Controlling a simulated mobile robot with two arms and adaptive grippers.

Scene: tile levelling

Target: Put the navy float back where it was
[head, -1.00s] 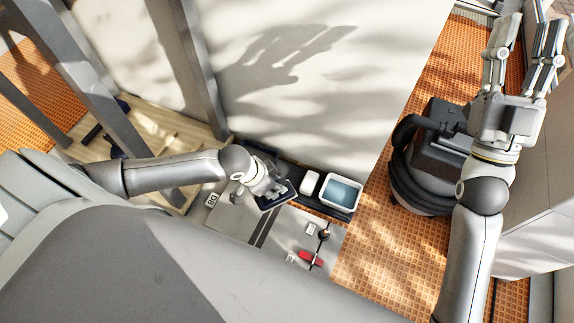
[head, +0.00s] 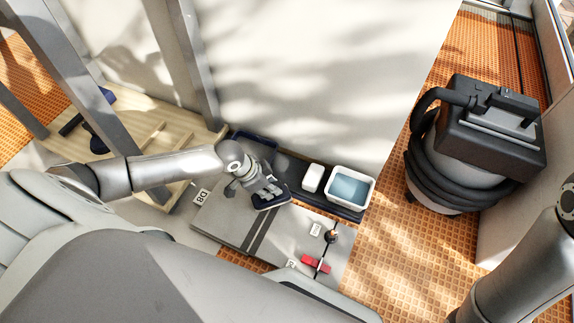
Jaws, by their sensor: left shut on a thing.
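My left gripper (head: 258,183) is shut on the navy float (head: 271,207), a dark flat pad mostly hidden under its fingers. It holds the float above the grey tiles, close to the front side of a long dark tray (head: 297,190). I cannot tell the float's exact height. A navy-edged spot (head: 257,141) shows at the tray's left end, behind the gripper. My right gripper is out of view; only part of that arm shows at the lower right.
A white block (head: 313,178) and a white tub of blue water (head: 350,187) stand on the tray's right part. A red-handled tool (head: 316,265) lies on the tiles (head: 222,213). A vacuum (head: 470,150) stands at right. A wooden pallet (head: 150,128) and grey posts stand at left.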

